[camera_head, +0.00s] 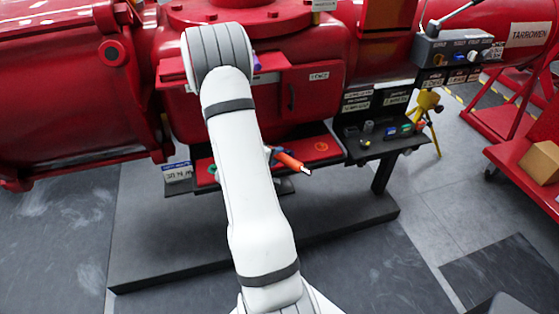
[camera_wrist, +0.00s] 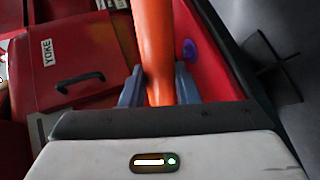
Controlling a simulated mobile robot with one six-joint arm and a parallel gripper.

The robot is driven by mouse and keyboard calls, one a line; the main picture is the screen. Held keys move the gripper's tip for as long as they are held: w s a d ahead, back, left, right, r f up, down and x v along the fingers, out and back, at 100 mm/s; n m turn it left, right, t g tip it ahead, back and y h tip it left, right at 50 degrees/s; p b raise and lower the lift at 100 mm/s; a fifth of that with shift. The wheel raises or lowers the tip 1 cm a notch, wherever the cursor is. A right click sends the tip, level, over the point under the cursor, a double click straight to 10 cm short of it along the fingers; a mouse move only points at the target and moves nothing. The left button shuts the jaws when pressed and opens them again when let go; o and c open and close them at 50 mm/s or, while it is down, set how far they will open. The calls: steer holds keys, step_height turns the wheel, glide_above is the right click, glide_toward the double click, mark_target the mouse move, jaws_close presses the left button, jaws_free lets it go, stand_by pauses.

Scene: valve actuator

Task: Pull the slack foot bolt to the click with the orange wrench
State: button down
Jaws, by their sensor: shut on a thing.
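The orange wrench (camera_head: 290,161) shows in the head view just right of my arm, with its pale metal end pointing right and down. In the wrist view the orange wrench (camera_wrist: 154,45) runs from the top edge down between the two grey-blue fingers of my gripper (camera_wrist: 159,86), which is shut on it. In the head view my arm hides most of the gripper. I cannot make out the slack foot bolt or whether the wrench touches any bolt. A purple round part (camera_wrist: 189,49) lies right of the wrench in the wrist view.
A red cabinet door marked YOKE (camera_wrist: 75,60) with a dark handle is left of the gripper. A grey plinth (camera_head: 330,226) lies under the red machine. A dark shelf (camera_head: 385,142) with small parts stands right of the wrench. Floor is clear at front left.

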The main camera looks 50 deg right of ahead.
steer(key=shift+s+d, duration=0.3)
steer(key=shift+s, duration=0.1)
steer(key=shift+a+p, duration=0.15)
steer(key=shift+p, duration=0.25)
step_height(320, 180, down, 5)
steer(key=b, duration=0.3)
steer(key=shift+p, duration=0.5)
stand_by(1.6)
steer(key=shift+f+b, duration=0.65)
steer(key=shift+f, duration=0.4)
stand_by(0.5)
steer(key=shift+m+g, duration=0.3)
